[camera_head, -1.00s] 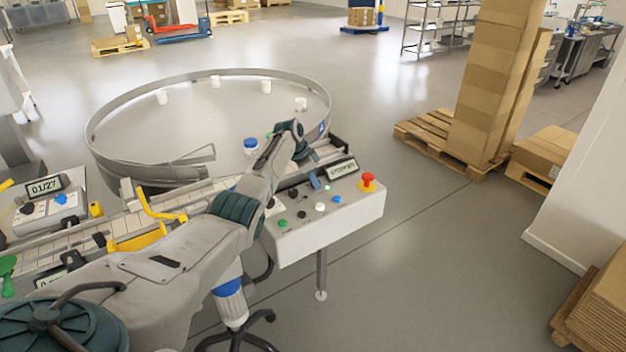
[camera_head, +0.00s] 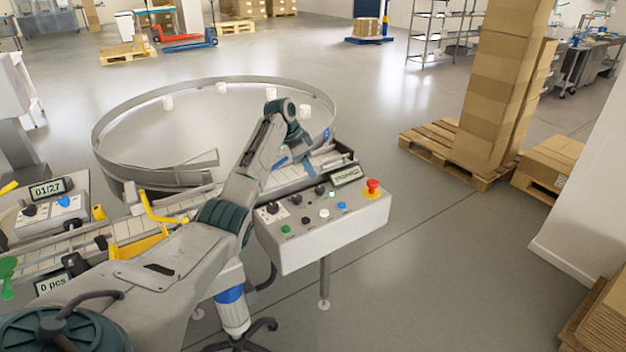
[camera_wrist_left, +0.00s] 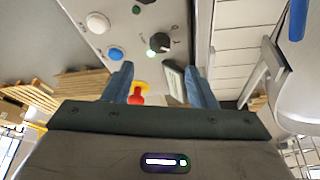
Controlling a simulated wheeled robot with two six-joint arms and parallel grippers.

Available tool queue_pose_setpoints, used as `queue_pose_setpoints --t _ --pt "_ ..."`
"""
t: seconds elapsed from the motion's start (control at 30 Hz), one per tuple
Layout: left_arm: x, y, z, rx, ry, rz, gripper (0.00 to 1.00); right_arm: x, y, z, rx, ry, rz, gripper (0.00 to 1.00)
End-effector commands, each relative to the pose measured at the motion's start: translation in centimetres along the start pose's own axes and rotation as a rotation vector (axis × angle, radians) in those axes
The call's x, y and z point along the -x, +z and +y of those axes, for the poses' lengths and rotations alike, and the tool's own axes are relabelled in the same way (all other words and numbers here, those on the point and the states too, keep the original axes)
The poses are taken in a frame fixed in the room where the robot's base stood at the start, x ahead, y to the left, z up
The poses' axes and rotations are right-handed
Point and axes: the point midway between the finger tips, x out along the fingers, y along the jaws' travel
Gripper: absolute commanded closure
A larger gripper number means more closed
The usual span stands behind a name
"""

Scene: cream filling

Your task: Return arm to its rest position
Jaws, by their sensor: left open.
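My left arm reaches in from the lower left in the head view. Its gripper (camera_head: 294,165) hangs above the conveyor end, behind the control box (camera_head: 320,245), with the wrist partly covering it. In the left wrist view the two blue-grey fingers of the gripper (camera_wrist_left: 158,72) stand apart with nothing between them. The control box also shows there (camera_wrist_left: 115,20), apart from the fingers, with the red knob (camera_wrist_left: 135,97) seen beyond through the gap. In the head view the red knob (camera_head: 373,187) sits at the box's right end. My right gripper is not in view.
A round turntable (camera_head: 140,120) with a metal rim and several white containers lies behind the arm. The conveyor (camera_head: 85,238) with yellow guides (camera_head: 155,210) runs underneath. Stacked cartons (camera_head: 492,100) stand on a pallet at the right. Floor between box and pallet is clear.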

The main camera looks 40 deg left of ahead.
Motion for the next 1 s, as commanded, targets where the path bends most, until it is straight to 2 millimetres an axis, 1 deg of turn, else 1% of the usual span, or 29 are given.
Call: queue_pose_setpoints --t 0.1,0.2,0.77,0.87,1.0 --pt "1.3 0.0 0.0 0.0 -0.001 0.001 0.48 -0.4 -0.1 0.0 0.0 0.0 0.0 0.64" --pt "1.8 0.0 0.0 0.0 -0.001 0.001 0.48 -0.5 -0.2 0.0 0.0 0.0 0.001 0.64" --pt "2.1 -0.1 0.0 0.0 0.0 0.0 0.48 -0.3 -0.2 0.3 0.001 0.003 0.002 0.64" --pt "2.9 -0.4 0.0 0.0 0.0 0.001 0.48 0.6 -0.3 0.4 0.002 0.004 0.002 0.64" --pt "5.4 -1.5 0.0 0.0 0.0 0.001 0.48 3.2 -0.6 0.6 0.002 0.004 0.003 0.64"
